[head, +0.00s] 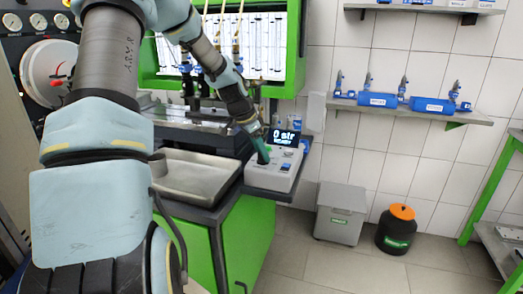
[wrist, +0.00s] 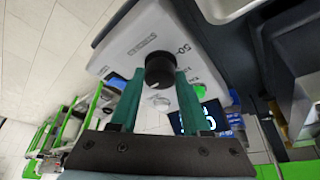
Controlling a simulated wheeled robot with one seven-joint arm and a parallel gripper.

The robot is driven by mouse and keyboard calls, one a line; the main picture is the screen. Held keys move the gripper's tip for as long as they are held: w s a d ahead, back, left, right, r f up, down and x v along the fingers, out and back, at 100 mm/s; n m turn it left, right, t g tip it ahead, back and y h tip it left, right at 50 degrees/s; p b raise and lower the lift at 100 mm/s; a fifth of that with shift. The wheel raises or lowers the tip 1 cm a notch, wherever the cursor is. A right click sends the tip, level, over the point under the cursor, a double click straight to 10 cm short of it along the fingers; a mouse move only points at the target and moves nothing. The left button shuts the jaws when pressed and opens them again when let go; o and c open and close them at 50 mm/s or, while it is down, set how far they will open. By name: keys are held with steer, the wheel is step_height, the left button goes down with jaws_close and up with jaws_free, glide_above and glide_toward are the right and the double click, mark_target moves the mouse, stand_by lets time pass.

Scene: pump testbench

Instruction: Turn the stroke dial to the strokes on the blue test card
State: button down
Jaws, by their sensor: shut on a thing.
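The stroke dial, a black round knob with a pale mark (wrist: 160,70), sits on the white control box (wrist: 125,48). My gripper (wrist: 156,90) has its two green fingers on either side of the dial and is shut on it. In the head view, my gripper (head: 264,153) reaches down onto the control box (head: 268,179), and its fingers hide the dial. The box's dark display (head: 284,137) reads "0 str" with a smaller line below. I cannot make out a blue test card or its number in either view.
A steel tray (head: 198,178) lies left of the box on the green bench. A green cabinet with glass tubes (head: 262,45) stands behind. A grey bin (head: 341,212) and a black canister with orange lid (head: 397,229) stand on the floor to the right.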

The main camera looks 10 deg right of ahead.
stand_by(0.4)
steer(key=shift+c, duration=1.8)
jaws_free()
steer(key=b+v, duration=0.1)
steer(key=v, duration=1)
steer(key=shift+b, duration=0.35)
